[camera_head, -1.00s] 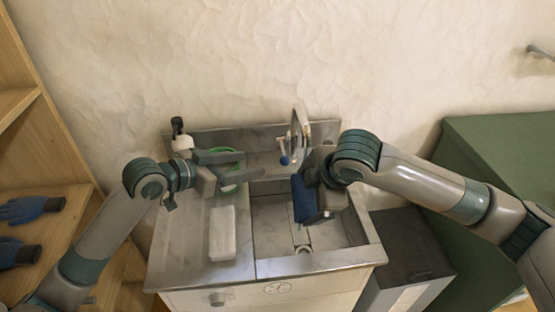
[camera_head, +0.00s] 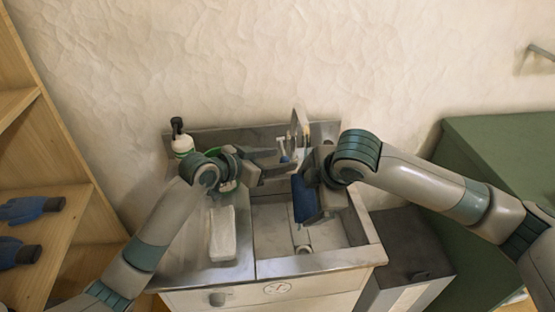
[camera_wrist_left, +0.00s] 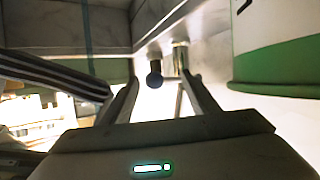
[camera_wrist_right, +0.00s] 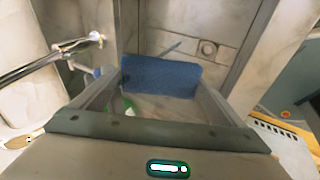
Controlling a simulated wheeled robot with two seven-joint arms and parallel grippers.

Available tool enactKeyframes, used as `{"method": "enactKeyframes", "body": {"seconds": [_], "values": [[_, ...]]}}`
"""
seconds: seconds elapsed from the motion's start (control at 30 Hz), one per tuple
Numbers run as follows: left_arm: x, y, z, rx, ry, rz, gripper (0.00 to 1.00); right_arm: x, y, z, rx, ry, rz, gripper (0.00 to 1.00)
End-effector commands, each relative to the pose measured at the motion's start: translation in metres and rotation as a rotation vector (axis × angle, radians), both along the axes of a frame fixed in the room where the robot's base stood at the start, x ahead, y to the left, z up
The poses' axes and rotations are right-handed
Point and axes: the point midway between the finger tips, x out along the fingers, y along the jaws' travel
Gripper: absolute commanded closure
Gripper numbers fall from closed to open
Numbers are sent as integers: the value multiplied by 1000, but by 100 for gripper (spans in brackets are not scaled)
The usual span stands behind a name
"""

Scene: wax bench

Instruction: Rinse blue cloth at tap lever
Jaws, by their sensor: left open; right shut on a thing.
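The blue cloth (camera_head: 303,199) hangs over the sink basin; it also shows in the right wrist view (camera_wrist_right: 160,76). My right gripper (camera_wrist_right: 158,88) is shut on it, just right of the tap. The tap (camera_head: 299,130) stands at the back of the sink.
A white and green bottle (camera_head: 182,146) stands at the back left of the drainboard. A white block (camera_head: 222,236) lies on the drainboard. The basin (camera_head: 330,229) is open below the cloth. A dark grey box (camera_head: 412,250) and a green cabinet (camera_head: 495,140) stand to the right.

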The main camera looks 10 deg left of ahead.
Motion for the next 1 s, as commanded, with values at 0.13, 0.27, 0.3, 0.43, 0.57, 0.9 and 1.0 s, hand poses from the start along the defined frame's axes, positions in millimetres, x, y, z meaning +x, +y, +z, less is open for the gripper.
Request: {"method": "enactKeyframes", "body": {"seconds": [0.13, 0.27, 0.3, 0.43, 0.57, 0.9, 1.0], "values": [[1, -1, -1, 1, 0, 0, 46, 0, 0, 0, 0, 0, 0, 29], [1, -1, -1, 1, 0, 0, 46, 0, 0, 0, 0, 0, 0, 29], [1, -1, -1, 1, 0, 0, 51, 0, 0, 0, 0, 0, 0, 29], [1, -1, -1, 1, 0, 0, 82, 0, 0, 0, 0, 0, 0, 29], [1, -1, -1, 1, 0, 0, 100, 0, 0, 0, 0, 0, 0, 29], [1, 0, -1, 1, 1, 0, 100, 0, 0, 0, 0, 0, 0, 29], [2, 0, 1, -4, 15, -1, 100, 0, 0, 0, 0, 0, 0, 29]]}}
